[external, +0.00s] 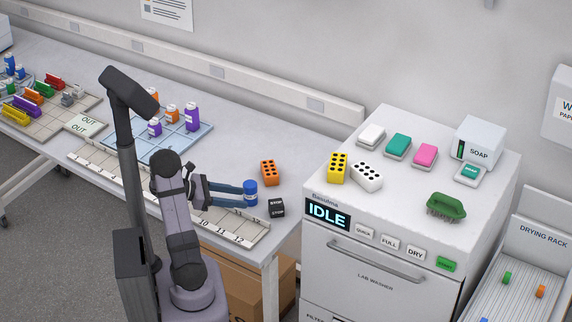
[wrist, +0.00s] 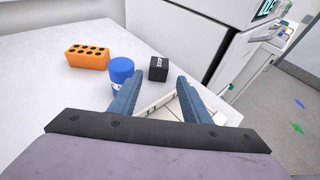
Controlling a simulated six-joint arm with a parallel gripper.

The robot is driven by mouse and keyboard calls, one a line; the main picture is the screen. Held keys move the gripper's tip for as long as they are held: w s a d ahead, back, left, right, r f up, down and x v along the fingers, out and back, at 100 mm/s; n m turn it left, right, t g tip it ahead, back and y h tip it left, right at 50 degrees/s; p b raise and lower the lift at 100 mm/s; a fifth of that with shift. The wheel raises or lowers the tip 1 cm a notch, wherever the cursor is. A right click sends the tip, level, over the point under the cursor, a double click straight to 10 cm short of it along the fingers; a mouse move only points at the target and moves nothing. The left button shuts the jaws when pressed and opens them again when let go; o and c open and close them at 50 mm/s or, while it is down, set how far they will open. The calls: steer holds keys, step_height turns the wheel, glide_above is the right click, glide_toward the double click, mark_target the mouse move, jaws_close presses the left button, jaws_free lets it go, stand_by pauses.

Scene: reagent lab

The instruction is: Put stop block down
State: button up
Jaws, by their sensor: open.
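The stop block (external: 276,207) is a small black cube with white STOP lettering. It sits upright on the bench near the right end of the numbered strip (external: 222,227). My gripper (external: 241,196) is open and empty, low over the strip, pointing right. In the wrist view the stop block (wrist: 158,68) is just beyond the fingertips, in line with the gap between them, with no finger seen touching it. A blue bottle (external: 250,192) stands close to the fingertips; in the wrist view the blue bottle (wrist: 122,71) is outside the left finger.
An orange block with holes (external: 268,172) stands behind the bottle. The lab washer (external: 375,277) stands right of the bench, with yellow (external: 338,167) and white (external: 367,175) holed blocks on top. A blue tray (external: 190,142) with bottles lies behind my arm.

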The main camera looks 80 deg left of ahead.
steer(key=shift+s+r, duration=0.1)
steer(key=shift+s, duration=0.1)
steer(key=w+d+f+m+g+h, duration=0.1)
steer(key=w+d+m, duration=0.1)
steer(key=d, duration=0.1)
steer(key=w+d+f+m+g+h, duration=0.1)
steer(key=w+d, duration=0.1)
steer(key=d, duration=0.1)
steer(key=w+d+m+g+h, duration=0.1)
steer(key=w+d+m+h, duration=0.1)
steer(key=d, duration=0.1)
steer(key=shift+w+d+f+m, duration=0.1)
steer(key=shift+d+f+m, duration=0.2)
steer(key=shift+d+f, duration=0.1)
steer(key=s+d+f+m+g+y, duration=0.1)
steer(key=d+f+m+g, duration=0.1)
steer(key=d+m, duration=0.6)
steer(key=d+f+m+g+y, duration=0.1)
steer(key=d+f+m+g, duration=0.1)
steer(key=d+m+g, duration=0.3)
steer(key=s+d+f+m+g+y, duration=0.1)
steer(key=d+f+m+g+y, duration=0.1)
steer(key=d+m, duration=1)
steer(key=f+m+g, duration=0.1)
steer(key=m+g, duration=0.1)
steer(key=m, duration=0.3)
steer(key=shift+s+d, duration=0.35)
steer(key=shift+d, duration=0.05)
